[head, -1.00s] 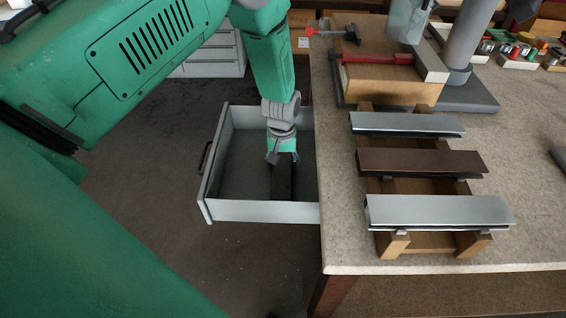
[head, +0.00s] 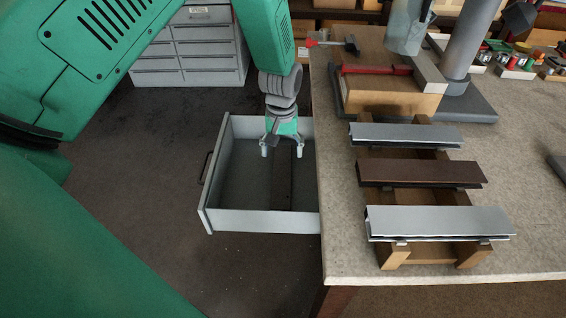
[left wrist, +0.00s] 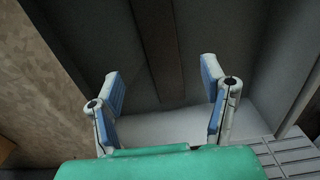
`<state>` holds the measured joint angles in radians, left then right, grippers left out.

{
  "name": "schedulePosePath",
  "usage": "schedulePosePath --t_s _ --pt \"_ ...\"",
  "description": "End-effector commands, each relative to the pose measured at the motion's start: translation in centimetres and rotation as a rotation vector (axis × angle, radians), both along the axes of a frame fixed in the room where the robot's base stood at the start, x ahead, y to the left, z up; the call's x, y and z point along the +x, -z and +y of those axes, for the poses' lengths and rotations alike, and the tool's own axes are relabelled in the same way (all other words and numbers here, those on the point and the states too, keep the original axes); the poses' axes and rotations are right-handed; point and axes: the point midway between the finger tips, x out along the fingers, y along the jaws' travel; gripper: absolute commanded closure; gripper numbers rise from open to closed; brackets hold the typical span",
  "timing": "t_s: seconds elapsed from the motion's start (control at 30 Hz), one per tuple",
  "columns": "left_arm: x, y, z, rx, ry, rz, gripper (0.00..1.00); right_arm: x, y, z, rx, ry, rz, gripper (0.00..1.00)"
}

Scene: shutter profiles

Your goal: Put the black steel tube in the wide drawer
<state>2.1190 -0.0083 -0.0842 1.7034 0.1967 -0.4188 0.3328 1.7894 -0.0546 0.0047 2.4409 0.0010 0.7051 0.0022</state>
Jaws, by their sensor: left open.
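The black steel tube (head: 283,182) lies on the floor of the wide drawer (head: 262,222), which is pulled out at the left side of the bench. In the left wrist view the tube (left wrist: 158,40) shows as a dark strip beyond the fingers. My left gripper (head: 282,151) is open and empty above the tube, with its two fingers spread apart and pointing down. The left wrist view also shows the open fingers (left wrist: 160,75), with nothing between them. My arm hides part of the drawer's far side. My right gripper is not in view.
Shutter profiles, two silver (head: 435,221) and one brown (head: 420,172), lie on a wooden rack (head: 395,256) on the bench (head: 345,200). A grey drawer cabinet (head: 205,48) stands at the back left.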

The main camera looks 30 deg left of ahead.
Motion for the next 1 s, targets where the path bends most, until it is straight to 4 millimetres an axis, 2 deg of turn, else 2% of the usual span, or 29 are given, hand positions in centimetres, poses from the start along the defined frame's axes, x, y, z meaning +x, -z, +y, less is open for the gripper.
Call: schedulePosePath --t_s 0.1,0.23,0.77,0.87,1.0 --pt "0.0 -1.7 0.0 0.001 0.001 -0.001 0.34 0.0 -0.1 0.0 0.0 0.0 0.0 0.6" --pt "0.0 -2.5 0.0 0.0 0.0 0.0 0.34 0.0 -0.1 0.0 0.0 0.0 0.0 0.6" --pt "0.0 -2.6 0.0 0.0 -0.001 0.0 0.34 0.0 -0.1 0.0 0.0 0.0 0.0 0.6" --pt "0.0 -3.2 0.0 0.0 -0.001 0.0 0.34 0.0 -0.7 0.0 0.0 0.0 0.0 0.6" --pt "0.0 -5.7 0.0 -0.001 -0.001 -0.001 0.34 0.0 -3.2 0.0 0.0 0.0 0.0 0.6"
